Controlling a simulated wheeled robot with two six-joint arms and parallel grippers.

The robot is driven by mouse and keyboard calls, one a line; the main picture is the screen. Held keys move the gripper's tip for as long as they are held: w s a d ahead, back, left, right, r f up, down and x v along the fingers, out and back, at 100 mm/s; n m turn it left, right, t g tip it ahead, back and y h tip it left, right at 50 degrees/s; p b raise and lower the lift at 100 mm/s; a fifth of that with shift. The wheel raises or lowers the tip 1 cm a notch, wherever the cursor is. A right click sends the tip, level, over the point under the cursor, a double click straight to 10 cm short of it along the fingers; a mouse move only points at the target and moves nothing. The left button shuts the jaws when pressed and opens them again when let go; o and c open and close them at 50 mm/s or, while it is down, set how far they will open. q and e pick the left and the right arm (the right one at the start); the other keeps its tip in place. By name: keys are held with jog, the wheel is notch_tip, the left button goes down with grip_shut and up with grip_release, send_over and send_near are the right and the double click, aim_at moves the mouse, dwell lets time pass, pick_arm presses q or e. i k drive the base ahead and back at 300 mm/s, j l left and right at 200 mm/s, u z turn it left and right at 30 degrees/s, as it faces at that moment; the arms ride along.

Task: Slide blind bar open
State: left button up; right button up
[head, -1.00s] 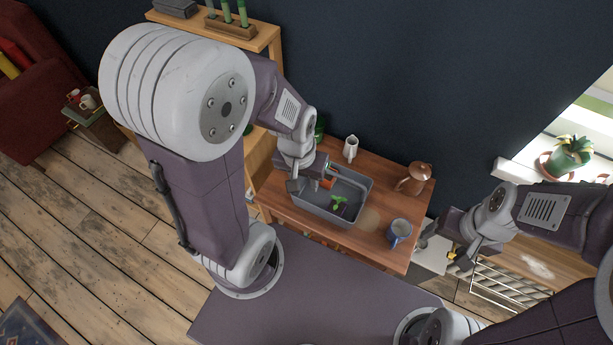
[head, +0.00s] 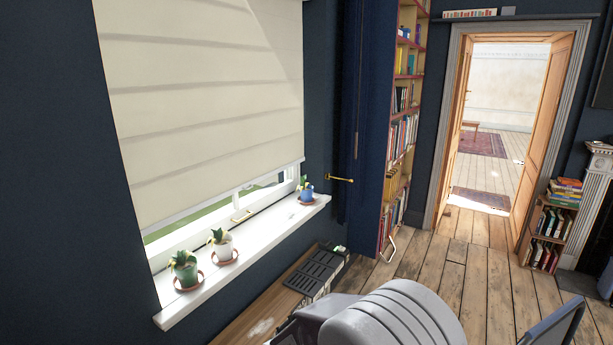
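A cream blind (head: 205,95) hangs over the window at the left in the head view, drawn most of the way down. Its pale lower edge (head: 222,199) slants up to the right, with a narrow gap of window below it. I cannot make out a separate bar on it. A thin dark vertical rod or cord (head: 357,95) hangs beside the navy curtain, right of the window. Neither of my grippers shows in the head view now. Only a grey rounded part of my arm shows at the bottom.
Potted plants in a green pot (head: 186,276), a white pot (head: 223,250) and a blue pot (head: 306,195) stand on the white sill (head: 255,243). A wooden surface (head: 265,312) with a dark rack (head: 316,270) lies below. A bookcase (head: 398,140) and open doorway are right.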

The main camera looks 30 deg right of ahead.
aim_at(159, 202)
jog(key=k+z, duration=0.15)
jog(key=z, duration=0.55)
jog(key=i+l, duration=0.1)
jog(key=l, duration=0.3)
jog(key=i+l, duration=0.15)
jog(key=l, duration=0.25)
jog(key=i+l+u, duration=0.1)
jog(key=i, duration=0.3)
jog(key=i+l+u, duration=0.1)
jog(key=i+l, duration=0.15)
jog(key=i, duration=0.2)
jog(key=i+l+u, duration=0.1)
jog(key=i, duration=0.3)
jog(key=l, duration=0.1)
